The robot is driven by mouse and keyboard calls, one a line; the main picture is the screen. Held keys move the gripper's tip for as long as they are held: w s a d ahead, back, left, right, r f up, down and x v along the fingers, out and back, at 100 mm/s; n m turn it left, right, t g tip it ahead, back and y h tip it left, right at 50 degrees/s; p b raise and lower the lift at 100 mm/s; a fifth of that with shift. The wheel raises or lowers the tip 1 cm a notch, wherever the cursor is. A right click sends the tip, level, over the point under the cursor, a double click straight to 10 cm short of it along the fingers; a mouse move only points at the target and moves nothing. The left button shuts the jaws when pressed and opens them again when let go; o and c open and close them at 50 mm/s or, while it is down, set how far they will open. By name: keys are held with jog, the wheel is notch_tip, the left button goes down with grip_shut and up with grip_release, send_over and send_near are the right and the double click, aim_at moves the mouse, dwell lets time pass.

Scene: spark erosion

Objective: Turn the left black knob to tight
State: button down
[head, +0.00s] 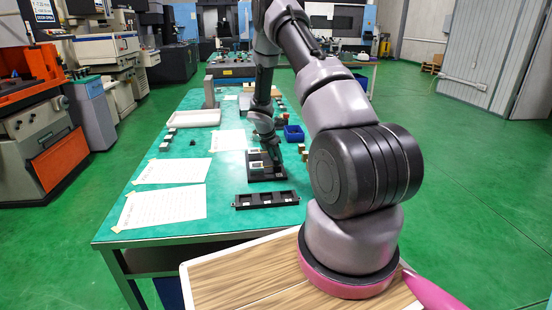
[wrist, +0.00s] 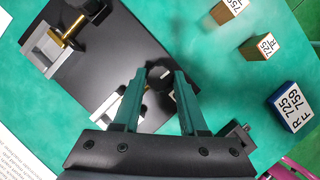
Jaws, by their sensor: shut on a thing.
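A black base plate (wrist: 125,57) carries two silver metal fixtures. One fixture (wrist: 42,48), with a brass rod (wrist: 72,30) and black knob parts, is at the upper left of the wrist view. The other fixture (wrist: 104,108) is partly hidden behind my gripper. A round black knob (wrist: 159,77) with a small white mark is between the fingertips of my gripper (wrist: 158,84). The teal fingers are shut on this knob, one on each side. In the head view the base plate (head: 266,178) lies on the green table, with my wrist over it; the knobs are too small to tell apart.
Wooden blocks (wrist: 260,46) and a blue block (wrist: 292,105) with number labels stand right of the plate. Paper sheets (head: 163,207) lie left; green tabletop is free between.

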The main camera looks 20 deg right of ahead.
jog(key=m+g, duration=0.1)
jog(key=m, duration=0.2)
jog(key=m+g, duration=0.1)
jog(key=m, duration=0.1)
jog(key=shift+w+m, duration=0.2)
jog(key=shift+m, duration=0.2)
jog(key=m+g, duration=0.2)
jog(key=m, duration=0.2)
jog(key=shift+w+m, duration=0.1)
jog(key=shift+m, duration=0.2)
jog(key=m, duration=0.2)
jog(key=m+g+y, duration=0.1)
jog(key=m, duration=0.2)
jog(key=shift+w+d+g, duration=0.1)
jog(key=shift+g, duration=0.2)
jog(key=m+y, duration=0.1)
jog(key=m, duration=0.1)
jog(key=m+y, duration=0.1)
jog(key=m, duration=0.2)
jog(key=shift+d+g, duration=0.1)
jog(key=shift+g, duration=0.2)
jog(key=shift+c, duration=2.2)
grip_release()
jog(key=d+v, duration=0.1)
jog(key=v, duration=0.9)
jog(key=shift+w+a+r, duration=0.25)
jog(key=shift+a+r, duration=0.1)
jog(key=shift+a, duration=0.1)
